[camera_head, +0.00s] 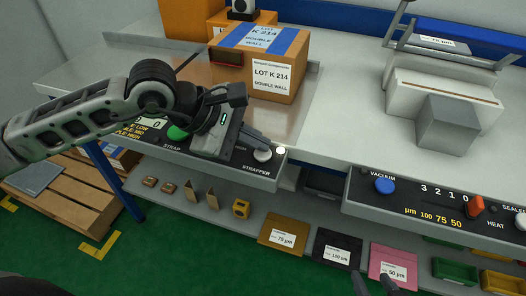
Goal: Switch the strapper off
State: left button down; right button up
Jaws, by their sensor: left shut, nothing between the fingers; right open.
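The strapper's control panel (222,160) runs along the front edge of the bench at left. Its STRAPPER label is beside a pale round knob (262,155), and a small bright lamp (281,150) is at the right end. A green button (177,132) sits above the STRAP label. My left gripper (268,148) is shut and empty, with its fingertips right over or against the pale knob; I cannot tell whether they touch. My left arm hides part of the panel. My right gripper (374,285) is open at the bottom edge, only its fingertips showing.
A cardboard box (282,62) labelled LOT K 214 stands behind the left gripper. At right are a sealer (440,92) and its panel (425,205) with a blue VACUUM button and an orange lever. A lower shelf (205,208) holds film packs and small parts.

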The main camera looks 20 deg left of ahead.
aim_at(256, 153)
pick_arm(q)
jog(key=shift+f+b, duration=0.35)
jog(key=shift+f, duration=0.05)
dwell(0.7)
jog(key=shift+r, duration=0.75)
jog(key=shift+r+p, duration=0.15)
jog(key=shift+p, duration=0.15)
notch_tip(256, 153, up, 6)
jog(key=p, duration=0.3)
